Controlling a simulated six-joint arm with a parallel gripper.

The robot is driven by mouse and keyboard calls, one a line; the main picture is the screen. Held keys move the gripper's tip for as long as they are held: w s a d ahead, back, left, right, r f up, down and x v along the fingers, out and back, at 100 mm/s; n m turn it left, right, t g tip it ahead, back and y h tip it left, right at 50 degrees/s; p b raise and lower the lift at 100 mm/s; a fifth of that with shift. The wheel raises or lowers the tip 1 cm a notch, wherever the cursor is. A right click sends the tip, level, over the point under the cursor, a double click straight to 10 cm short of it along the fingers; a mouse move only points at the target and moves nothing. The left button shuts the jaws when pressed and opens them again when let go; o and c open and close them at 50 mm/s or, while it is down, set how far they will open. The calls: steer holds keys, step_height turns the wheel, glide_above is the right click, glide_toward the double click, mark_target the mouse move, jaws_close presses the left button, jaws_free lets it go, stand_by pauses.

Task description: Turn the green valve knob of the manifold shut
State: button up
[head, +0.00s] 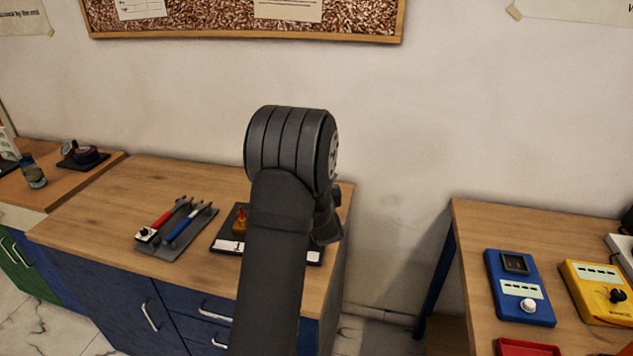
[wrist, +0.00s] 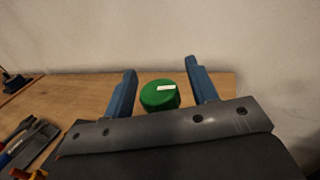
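The green knob (wrist: 160,95) is round with a white mark on its top. In the wrist view it shows between the two blue fingers of my gripper (wrist: 160,68). The fingers are apart, with a gap visible on each side of the knob; I cannot tell how deep they reach around it. The knob's lower part is hidden behind the gripper body. In the head view my arm hides the green knob and the fingers. Part of the manifold (head: 229,246), a dark base with white labels and an orange knob (head: 240,221), shows left of my arm.
A grey tool holder (head: 190,238) with red-handled and blue-handled tools lies left of the manifold on the wooden bench. A right-hand table carries a blue box (head: 518,287) and a yellow box (head: 600,292). A wall stands close behind the bench.

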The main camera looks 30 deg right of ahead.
steer(key=shift+s, duration=0.1)
steer(key=v, duration=1.7)
steer(key=shift+s, duration=0.15)
steer(key=s+d+n+t+y, duration=0.2)
steer(key=d+n+y, duration=0.2)
steer(key=y, duration=0.2)
steer(key=w, duration=0.5)
steer(key=w+d, duration=0.1)
steer(key=w, duration=0.5)
steer(key=w+d, duration=0.1)
steer(key=w, duration=0.4)
steer(key=shift+w+d+f, duration=0.1)
steer(key=shift+w, duration=0.05)
steer(key=shift+m+g+h, duration=0.3)
steer(key=shift+h, duration=0.1)
steer(key=c, duration=1)
